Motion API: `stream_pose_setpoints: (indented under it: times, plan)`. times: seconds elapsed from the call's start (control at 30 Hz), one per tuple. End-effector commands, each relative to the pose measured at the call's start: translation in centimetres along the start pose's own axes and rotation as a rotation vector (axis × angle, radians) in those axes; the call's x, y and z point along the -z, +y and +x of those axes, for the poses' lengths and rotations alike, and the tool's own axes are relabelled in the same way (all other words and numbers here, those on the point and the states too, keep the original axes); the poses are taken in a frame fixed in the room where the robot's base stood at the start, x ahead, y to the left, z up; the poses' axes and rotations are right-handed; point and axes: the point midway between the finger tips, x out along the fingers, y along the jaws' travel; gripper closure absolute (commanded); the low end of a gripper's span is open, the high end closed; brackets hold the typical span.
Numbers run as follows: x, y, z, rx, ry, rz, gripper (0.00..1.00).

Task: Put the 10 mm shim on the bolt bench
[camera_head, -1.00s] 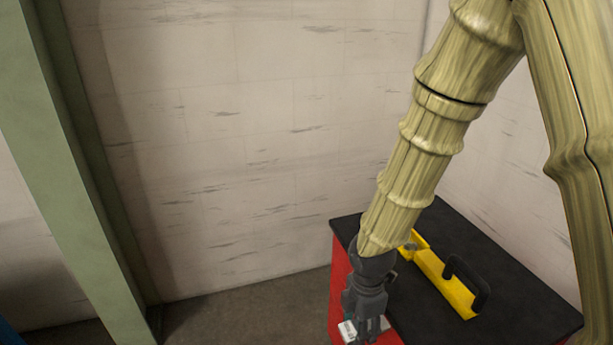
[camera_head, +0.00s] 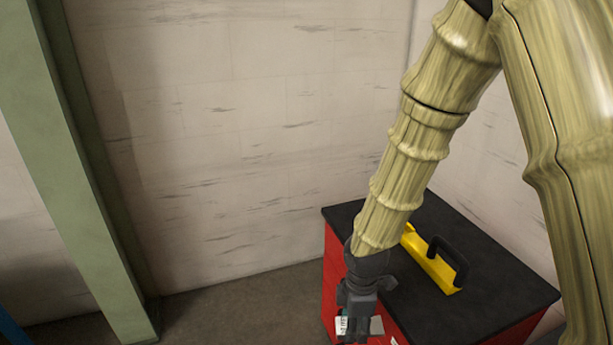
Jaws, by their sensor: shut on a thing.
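My gripper (camera_head: 357,328) is low in the picture, close to the bottom edge, and points down. It is shut on a small flat piece, probably the 10 mm shim (camera_head: 377,326), which shows as a grey plate to the right of the fingers. A white label with a green edge (camera_head: 342,324) shows to the left of the fingers. The fingers hide the middle of the piece. The gripper is in front of the red side of a cabinet, and I cannot tell how far apart they are. I cannot tell whether this cabinet is the bolt bench.
The red cabinet (camera_head: 336,275) has a black top (camera_head: 490,300). A yellow tool with a black handle (camera_head: 434,268) lies on that top. A green post (camera_head: 75,180) stands at the left. A pale wall (camera_head: 240,130) is behind, with bare floor (camera_head: 240,305) before it.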

Motion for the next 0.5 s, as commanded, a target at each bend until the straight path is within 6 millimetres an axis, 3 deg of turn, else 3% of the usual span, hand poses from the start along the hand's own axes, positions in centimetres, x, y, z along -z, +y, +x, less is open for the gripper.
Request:
stream_pose_setpoints:
  times: [0.5]
  plan:
    - [-3.0,2.4,4.2,0.005,0.003,0.753,0.98]
